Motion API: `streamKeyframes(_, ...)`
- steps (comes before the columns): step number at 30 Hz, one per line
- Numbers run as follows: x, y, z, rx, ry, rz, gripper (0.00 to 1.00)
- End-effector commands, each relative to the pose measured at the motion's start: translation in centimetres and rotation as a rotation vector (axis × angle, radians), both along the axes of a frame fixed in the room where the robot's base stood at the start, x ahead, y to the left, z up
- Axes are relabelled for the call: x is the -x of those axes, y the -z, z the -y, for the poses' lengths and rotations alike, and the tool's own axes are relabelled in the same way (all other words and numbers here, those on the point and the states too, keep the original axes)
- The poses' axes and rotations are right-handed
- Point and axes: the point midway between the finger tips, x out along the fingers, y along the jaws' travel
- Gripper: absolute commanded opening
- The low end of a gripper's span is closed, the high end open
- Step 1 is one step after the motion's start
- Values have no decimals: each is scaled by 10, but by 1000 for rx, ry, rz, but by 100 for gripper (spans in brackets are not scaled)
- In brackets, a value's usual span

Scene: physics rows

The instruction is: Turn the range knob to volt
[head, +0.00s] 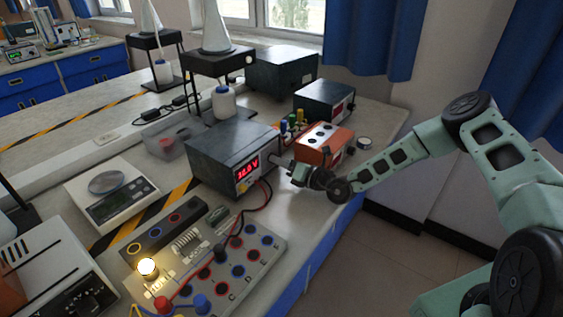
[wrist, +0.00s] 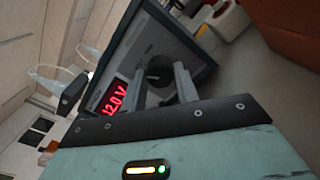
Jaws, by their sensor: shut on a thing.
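A dark grey box-shaped meter (head: 225,150) stands on the bench with a red lit display (head: 247,169). The display also shows in the wrist view (wrist: 116,97) and seems to read 12.0 V. A dark round knob (wrist: 158,71) is on the meter's front face, to the right of the display. My gripper (head: 288,163) reaches the meter's front from the right, and its two fingers (wrist: 164,82) are shut on the knob, one on each side. The knob's markings and pointer cannot be made out. In the head view my gripper hides the knob.
An orange box (head: 325,144) stands close behind my gripper. Red and black leads (head: 265,190) hang from the meter's front to a grey circuit board (head: 205,265) with a lit bulb (head: 147,267). A scale (head: 112,195) is at the left.

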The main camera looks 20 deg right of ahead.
Motion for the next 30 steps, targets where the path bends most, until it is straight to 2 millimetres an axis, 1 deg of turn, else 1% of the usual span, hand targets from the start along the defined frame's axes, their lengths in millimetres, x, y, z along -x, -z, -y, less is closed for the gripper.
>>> streamKeyframes(1,0,1,0,1,0,-1,8)
streamKeyframes(2,0,1,0,1,0,-1,36)
streamKeyframes(3,0,1,0,1,0,-1,47)
streamKeyframes(4,0,1,0,1,0,-1,52)
streamKeyframes(13,1,0,1,0,1,-1,52)
streamKeyframes(17,9,1,8,2,2,0,52)
streamKeyframes(20,23,1,18,0,3,-3,52)
streamKeyframes(30,87,2,65,2,4,-3,52)
